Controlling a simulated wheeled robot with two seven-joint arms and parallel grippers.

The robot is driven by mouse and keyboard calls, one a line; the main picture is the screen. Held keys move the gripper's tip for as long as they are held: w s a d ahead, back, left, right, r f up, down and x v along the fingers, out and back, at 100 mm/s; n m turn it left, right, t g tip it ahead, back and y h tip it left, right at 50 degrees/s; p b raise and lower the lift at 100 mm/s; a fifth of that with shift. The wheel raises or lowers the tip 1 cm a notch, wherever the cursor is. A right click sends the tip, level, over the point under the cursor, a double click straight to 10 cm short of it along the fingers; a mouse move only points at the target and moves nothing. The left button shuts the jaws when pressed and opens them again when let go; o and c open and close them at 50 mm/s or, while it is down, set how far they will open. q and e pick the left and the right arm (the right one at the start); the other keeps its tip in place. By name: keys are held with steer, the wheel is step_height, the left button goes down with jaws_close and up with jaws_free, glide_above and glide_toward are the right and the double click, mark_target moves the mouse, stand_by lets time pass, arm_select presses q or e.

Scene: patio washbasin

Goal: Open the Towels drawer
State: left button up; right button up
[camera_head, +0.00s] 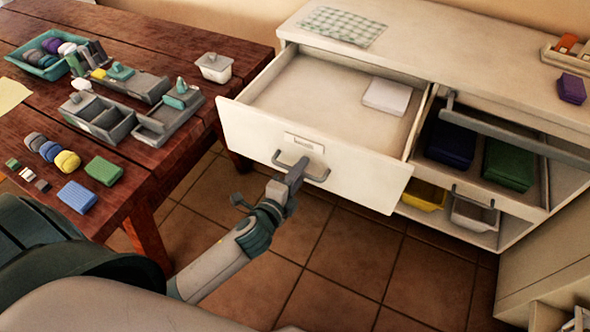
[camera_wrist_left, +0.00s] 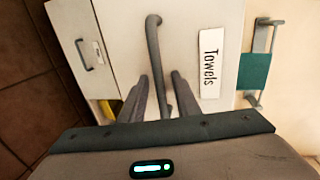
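The Towels drawer (camera_head: 235,125) is pulled well out of the white cabinet, and its inside shows in the head view. A white folded item (camera_head: 387,96) lies in it. In the left wrist view the drawer front carries a "Towels" label (camera_wrist_left: 210,63) beside its grey bar handle (camera_wrist_left: 153,38). My left gripper (camera_head: 293,175) is at this handle. In the left wrist view its two fingers (camera_wrist_left: 160,80) stand on either side of the bar, with a visible gap, so it looks open around the handle. My right gripper is not in view.
A wooden table (camera_head: 155,45) with trays, rolled cloths and sponges stands at left. The counter (camera_head: 450,50) holds a checked cloth (camera_head: 342,26) and a purple block (camera_head: 571,88). Right of the drawer are compartments with a dark blue (camera_head: 450,143) and a green item (camera_head: 508,164). Tiled floor lies below.

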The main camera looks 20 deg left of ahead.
arm_select(q)
steer(key=shift+s, duration=0.15)
